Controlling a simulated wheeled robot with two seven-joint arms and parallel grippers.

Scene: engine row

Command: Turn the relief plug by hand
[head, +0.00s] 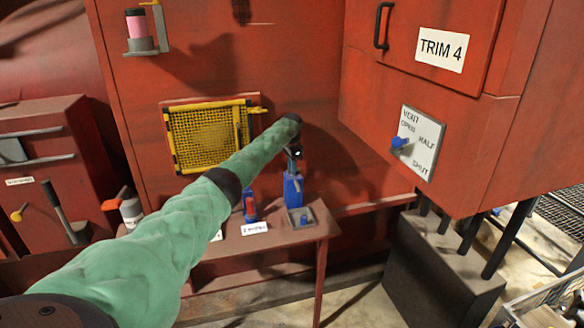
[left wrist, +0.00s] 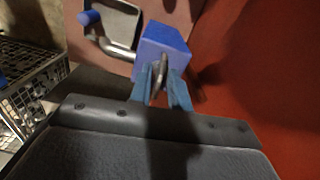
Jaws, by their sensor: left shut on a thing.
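A blue block-shaped fitting (head: 292,190) stands on the red bench below the red wall. It also shows in the left wrist view (left wrist: 162,40), with a thin metal tab (left wrist: 158,88) on its near side. My left gripper (head: 295,160) is over the fitting at the end of the green-sleeved arm. In the left wrist view its fingers (left wrist: 160,88) are closed around the metal tab. I cannot read a label that says which part is the relief plug. My right gripper is in neither view.
The TRIM 4 cabinet (head: 438,110) overhangs at right. A yellow mesh panel (head: 205,135) is behind my arm.

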